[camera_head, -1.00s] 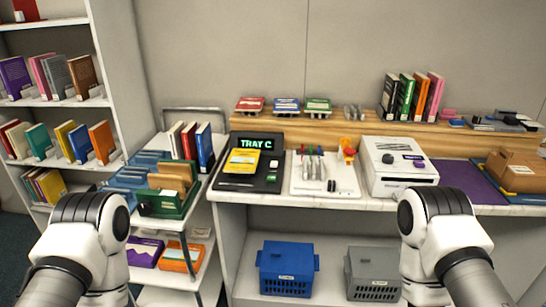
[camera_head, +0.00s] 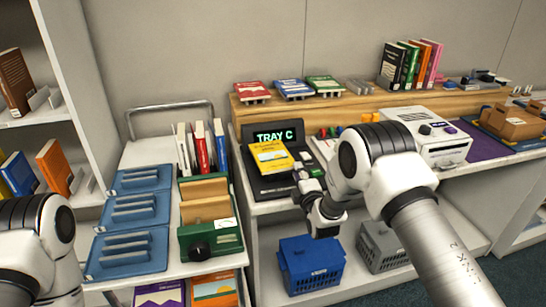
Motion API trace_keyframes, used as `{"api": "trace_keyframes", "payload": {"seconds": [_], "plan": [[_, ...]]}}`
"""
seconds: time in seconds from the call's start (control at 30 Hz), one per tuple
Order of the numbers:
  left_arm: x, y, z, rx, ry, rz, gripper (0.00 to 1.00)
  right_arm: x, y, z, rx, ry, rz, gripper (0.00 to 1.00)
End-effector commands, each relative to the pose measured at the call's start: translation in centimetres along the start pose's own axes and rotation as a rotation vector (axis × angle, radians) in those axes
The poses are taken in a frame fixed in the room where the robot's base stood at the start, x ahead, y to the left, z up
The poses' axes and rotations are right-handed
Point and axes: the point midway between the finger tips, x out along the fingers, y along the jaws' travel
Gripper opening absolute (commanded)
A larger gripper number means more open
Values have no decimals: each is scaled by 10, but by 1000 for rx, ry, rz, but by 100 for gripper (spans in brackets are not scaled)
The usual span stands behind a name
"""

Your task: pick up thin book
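A thin yellow book (camera_head: 270,156) lies face up on a black device (camera_head: 285,187) whose screen reads TRAY C. My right gripper (camera_head: 306,178) is just right of and nearer than the book, over the front right of the device. It looks apart from the book. Its fingers are small and dark, and their opening cannot be made out. My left arm shows at the lower left, but its gripper is out of view.
A cart at the left holds blue trays (camera_head: 131,208), a green card box (camera_head: 210,235) and upright books (camera_head: 202,147). A white machine (camera_head: 430,137) stands right of my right arm. A blue crate (camera_head: 311,265) and a grey crate (camera_head: 384,247) sit below the counter.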

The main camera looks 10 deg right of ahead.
Motion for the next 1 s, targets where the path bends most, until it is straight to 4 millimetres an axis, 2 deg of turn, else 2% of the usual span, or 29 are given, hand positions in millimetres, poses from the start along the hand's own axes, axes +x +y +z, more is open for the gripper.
{"api": "trace_keyframes", "payload": {"seconds": [0.33,0.57,0.63,1.0], "plan": [[-9,0,0,1,0,0,40,50,-2,-1,1,0,-1,25],[-8,0,0,0,0,0,40,52,-2,-1,1,0,-3,25],[-8,0,0,0,0,0,40,52,-2,-1,2,0,-3,0],[-8,0,0,0,0,0,40,52,-2,-1,2,0,-3,0]]}}
